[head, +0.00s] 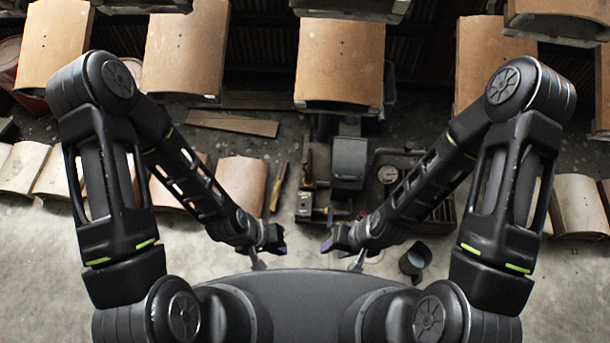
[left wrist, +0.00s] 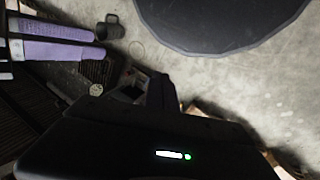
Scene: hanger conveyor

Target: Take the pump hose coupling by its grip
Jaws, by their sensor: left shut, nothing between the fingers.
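I cannot clearly pick out the pump hose coupling or its grip. A cluster of small metal parts (head: 305,207) lies on the ground beyond my grippers in the head view. My right gripper (head: 327,245) is at the cluster's near right side, apart from my left one.
A dark mug (head: 415,262) stands at the right and also shows in the left wrist view (left wrist: 110,28). Curved tan panels (head: 340,62) line the back; more (head: 242,184) lie at the left. A yellow-handled tool (head: 278,187) lies beside the metal parts. Concrete floor is clear at lower left.

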